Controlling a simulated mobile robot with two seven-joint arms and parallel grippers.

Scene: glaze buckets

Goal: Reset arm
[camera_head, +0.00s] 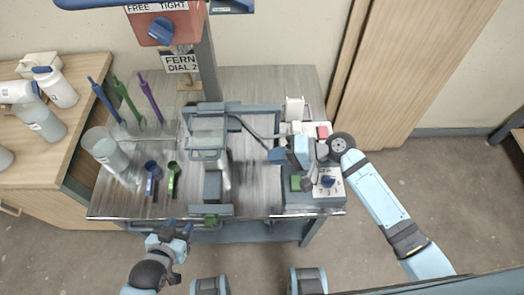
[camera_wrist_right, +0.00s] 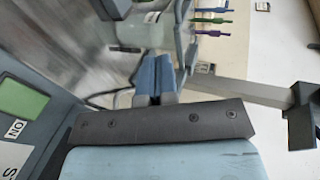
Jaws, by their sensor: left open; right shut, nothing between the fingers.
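My right arm reaches in from the right in the head view. Its gripper (camera_head: 278,155) is above the right part of the metal table, over the grey control box (camera_head: 310,200). In the right wrist view the two blue fingers (camera_wrist_right: 156,78) are together with nothing between them. My left gripper (camera_head: 168,232) is low in the head view, in front of the table's front edge. It is open and empty, apart from the tools. It does not show in the right wrist view.
The metal table (camera_head: 262,90) holds a grey frame (camera_head: 208,153), a clear cylinder (camera_head: 103,150), blue and green scoops (camera_head: 173,178) and upright coloured tools (camera_head: 150,97). A post carries a red dial box (camera_head: 172,27). Floor right of the table is clear.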

